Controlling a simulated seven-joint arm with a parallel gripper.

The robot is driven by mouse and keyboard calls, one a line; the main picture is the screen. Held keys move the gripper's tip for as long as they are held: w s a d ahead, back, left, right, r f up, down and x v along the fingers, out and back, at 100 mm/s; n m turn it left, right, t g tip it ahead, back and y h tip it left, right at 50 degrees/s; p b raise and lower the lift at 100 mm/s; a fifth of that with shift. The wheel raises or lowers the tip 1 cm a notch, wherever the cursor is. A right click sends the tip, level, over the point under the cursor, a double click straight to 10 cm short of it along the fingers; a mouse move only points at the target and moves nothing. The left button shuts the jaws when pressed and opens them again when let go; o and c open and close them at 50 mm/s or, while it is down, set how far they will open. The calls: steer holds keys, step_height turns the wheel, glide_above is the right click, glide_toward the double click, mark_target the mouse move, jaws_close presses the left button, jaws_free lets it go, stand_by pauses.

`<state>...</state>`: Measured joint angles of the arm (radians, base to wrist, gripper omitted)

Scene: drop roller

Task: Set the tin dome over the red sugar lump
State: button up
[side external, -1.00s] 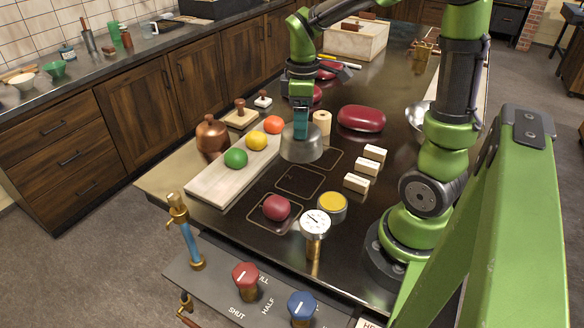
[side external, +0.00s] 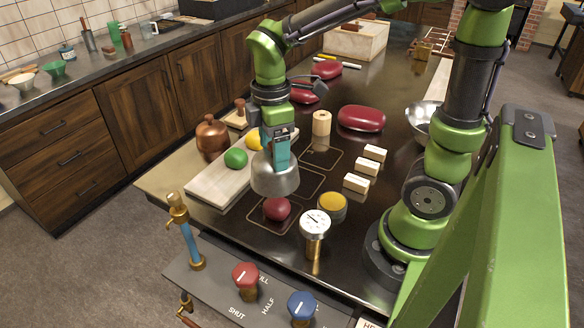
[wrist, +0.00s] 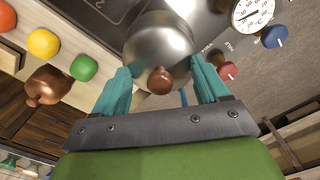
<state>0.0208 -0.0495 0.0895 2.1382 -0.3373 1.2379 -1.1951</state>
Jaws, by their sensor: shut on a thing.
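The tin dome (side external: 275,178) is a grey metal cover, held upright in the air with its rim downward. My gripper (side external: 277,160) is shut on its top knob. In the wrist view the two teal fingers of my gripper (wrist: 162,82) stand either side of a brown knob (wrist: 160,80) on the shiny dome (wrist: 160,45). The red sugar lump (side external: 277,209) is a rounded dark red piece on the black counter, inside a marked square. The dome hangs just above and slightly behind it, and covers none or little of it. The lump is hidden in the wrist view.
A wooden board (side external: 212,188) with green (side external: 236,158) and yellow balls lies to the left. A yellow-topped tin (side external: 332,206) and a dial gauge (side external: 314,223) stand close right of the lump. Pale blocks (side external: 366,167) and a copper pot (side external: 211,137) are farther off.

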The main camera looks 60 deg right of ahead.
steer(key=shift+f, duration=5.2)
steer(key=o, duration=1.1)
